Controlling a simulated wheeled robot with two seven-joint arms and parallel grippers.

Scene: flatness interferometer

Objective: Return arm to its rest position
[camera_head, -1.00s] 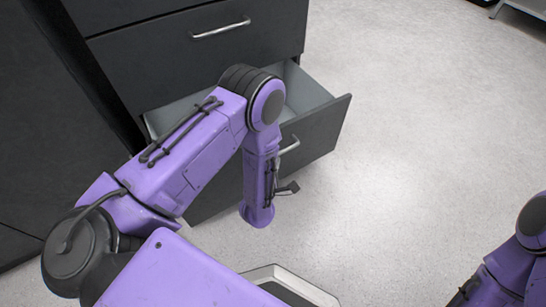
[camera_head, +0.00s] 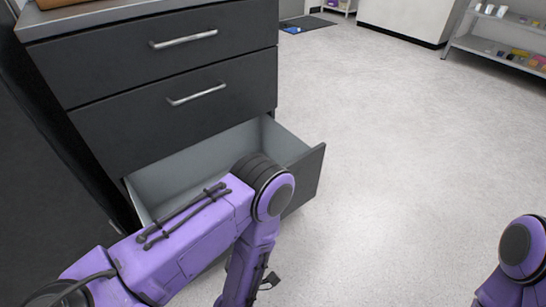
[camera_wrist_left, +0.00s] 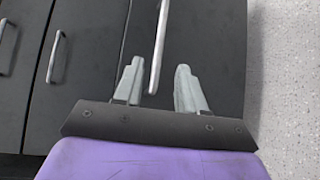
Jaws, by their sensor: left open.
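My left arm (camera_head: 185,235) is purple with a dark grey joint and reaches in front of the dark cabinet. It bends down before the open lower drawer (camera_head: 304,185). My left gripper (camera_wrist_left: 158,85) shows in the left wrist view with its two grey fingers apart and nothing held. A metal bar handle (camera_wrist_left: 160,40) ends in the picture between the fingertips; I cannot tell whether they are around it or short of it. In the head view the left fingers are mostly hidden behind the arm. My right arm (camera_head: 518,260) shows at the right edge; its gripper is out of view.
The dark cabinet (camera_head: 125,70) has two shut drawers above the open one, which is light grey and looks empty inside. Speckled floor (camera_head: 400,150) is clear to the right. A shelf with small items (camera_head: 510,45) stands at the far right back.

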